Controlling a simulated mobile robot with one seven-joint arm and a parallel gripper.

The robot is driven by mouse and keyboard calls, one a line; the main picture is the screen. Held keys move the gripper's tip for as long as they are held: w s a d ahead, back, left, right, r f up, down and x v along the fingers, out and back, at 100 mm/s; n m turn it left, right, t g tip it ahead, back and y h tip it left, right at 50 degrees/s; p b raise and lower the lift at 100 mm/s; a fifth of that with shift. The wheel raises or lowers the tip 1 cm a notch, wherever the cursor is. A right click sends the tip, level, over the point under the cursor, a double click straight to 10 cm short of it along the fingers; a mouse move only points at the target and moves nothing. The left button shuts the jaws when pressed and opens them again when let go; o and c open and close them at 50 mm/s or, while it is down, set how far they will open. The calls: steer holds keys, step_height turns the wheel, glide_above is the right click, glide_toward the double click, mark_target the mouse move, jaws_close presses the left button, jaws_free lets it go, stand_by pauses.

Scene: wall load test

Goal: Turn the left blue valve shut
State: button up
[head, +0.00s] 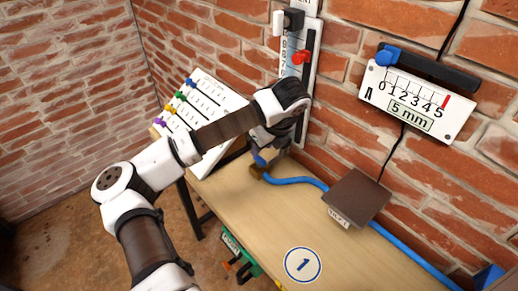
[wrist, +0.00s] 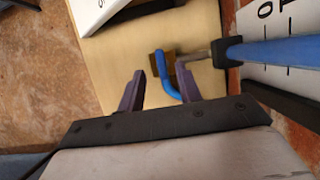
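My gripper (head: 277,143) is low over the back of the wooden table, close to the brick wall. In the wrist view my gripper (wrist: 160,76) is open, its two dark purple fingers apart with nothing clasped between them. A blue bar (wrist: 280,50) with a grey metal end lies right of the fingers, in front of a white marked panel (wrist: 262,18); I cannot tell whether it is the valve's handle. A blue hose (head: 295,181) curves from a small brown block (head: 257,172) by my gripper. My arm and gripper hide part of this area in the head view.
A sloped white board (head: 215,95) with coloured knobs stands left on the table. A wall panel has a red knob (head: 302,57). A gauge (head: 415,100) has a blue knob (head: 388,56). A brown box (head: 357,195) sits by the wall.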

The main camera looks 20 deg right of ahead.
mark_target(259, 157)
steer(key=shift+p+x, duration=0.5)
steer(key=shift+x, duration=1.95)
jaws_close()
